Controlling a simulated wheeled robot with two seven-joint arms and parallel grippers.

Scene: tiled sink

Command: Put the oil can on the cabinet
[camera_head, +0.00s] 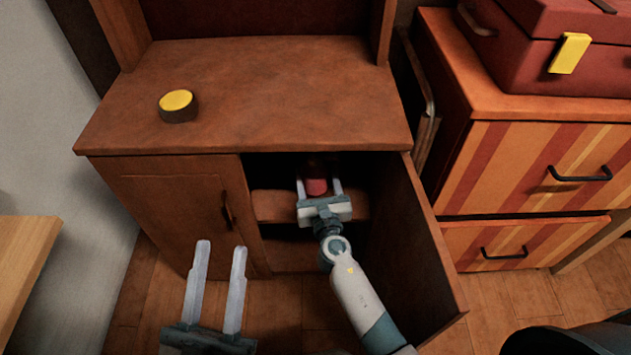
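The cabinet (262,85) is brown wood with a broad top; its right door (415,245) stands open. A small red object (316,184), perhaps the oil can, is on the inner shelf (275,205), in shadow, so its shape is unclear. My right gripper (319,182) reaches into the open compartment, its two fingers on either side of the red object. The fingers look spread, with a gap at least on the right side. My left gripper (220,246) is open and empty, in front of the closed left door (175,205).
A round dark thing with a yellow top (177,102) sits on the cabinet's top at left; the rest of that top is clear. A striped drawer unit (540,160) with a red case (550,45) stands at right. A wooden table edge (25,250) is at left.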

